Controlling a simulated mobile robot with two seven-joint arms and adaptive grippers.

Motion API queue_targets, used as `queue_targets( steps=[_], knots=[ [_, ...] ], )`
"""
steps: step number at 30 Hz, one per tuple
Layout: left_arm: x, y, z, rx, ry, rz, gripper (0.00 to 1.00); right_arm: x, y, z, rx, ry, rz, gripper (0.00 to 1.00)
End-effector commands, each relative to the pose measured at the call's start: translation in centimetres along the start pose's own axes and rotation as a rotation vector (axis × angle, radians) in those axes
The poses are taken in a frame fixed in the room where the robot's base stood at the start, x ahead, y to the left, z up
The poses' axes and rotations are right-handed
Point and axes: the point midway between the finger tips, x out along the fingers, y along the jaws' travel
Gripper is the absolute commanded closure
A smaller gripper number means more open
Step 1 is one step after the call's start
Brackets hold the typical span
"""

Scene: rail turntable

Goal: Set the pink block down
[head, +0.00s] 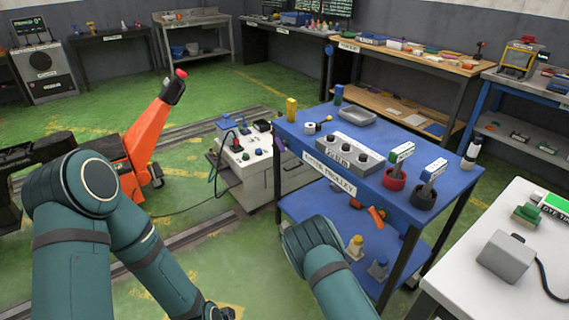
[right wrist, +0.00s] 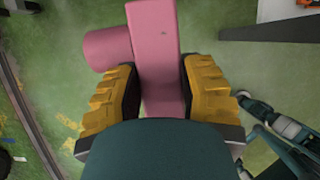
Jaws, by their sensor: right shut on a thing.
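The pink block (right wrist: 163,50) is in the right wrist view, a long bar with a rounded pink piece (right wrist: 106,48) at its left. My right gripper (right wrist: 160,85) is shut on it, with yellow-ridged fingers on both sides. Green floor shows below and around the block, and no support touching it is visible. The block and right gripper do not show in the head view, where only my right arm appears at the bottom centre. My left arm runs down to the bottom edge, and its fingers cannot be made out.
A blue trolley (head: 299,141) holds a grey control box (head: 349,152), a grey tray (head: 351,115) and red and black round holders. A white table (head: 454,273) stands at right. An orange lever (head: 148,129) and white cabinet (head: 243,160) stand left of the trolley.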

Motion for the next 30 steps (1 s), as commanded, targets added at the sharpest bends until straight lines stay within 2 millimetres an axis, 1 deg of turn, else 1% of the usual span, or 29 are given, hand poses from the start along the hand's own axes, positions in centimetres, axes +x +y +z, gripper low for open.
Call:
queue_targets(
  steps=[1,3,7,10,13,18,21,24,27,30],
  knots=[
    [0.0,0.0,0.0,0.0,0.0,0.0,0.41,-1.7,-0.3,1.5,0.13,-0.001,-0.046,1.0],
    [0.0,0.0,0.0,0.0,0.0,0.0,0.41,-3.8,-1.3,2.8,0.323,0.002,-0.125,1.0],
    [0.0,0.0,0.0,0.0,0.0,0.0,0.41,-8.2,-3.5,4.7,0.693,0.004,-0.28,1.0],
    [0.0,0.0,0.0,0.0,0.0,0.0,0.41,-11.6,-5.2,5.3,0.964,0.006,-0.394,1.0],
    [0.0,0.0,0.0,0.0,0.0,0.0,0.41,-15.1,-6.8,5.4,1.223,0.007,-0.503,1.0],
    [0.0,0.0,0.0,0.0,0.0,0.0,0.41,-20.9,-9.4,4.8,1.61,0.009,-0.668,1.0],
    [0.0,0.0,0.0,0.0,0.0,0.0,0.41,-23.7,-10.5,4.2,1.788,0.008,-0.743,1.0],
    [0.0,0.0,0.0,0.0,0.0,0.0,0.41,-26.0,-11.4,3.7,1.922,0.007,-0.797,1.0],
    [0.0,0.0,0.0,0.0,0.0,0.0,0.41,-27.6,-11.9,3.3,2.013,0.005,-0.836,1.0],
    [0.0,0.0,0.0,0.0,0.0,0.0,0.41,-28.5,-12.3,3.1,2.067,0.003,-0.857,1.0]
  ],
)
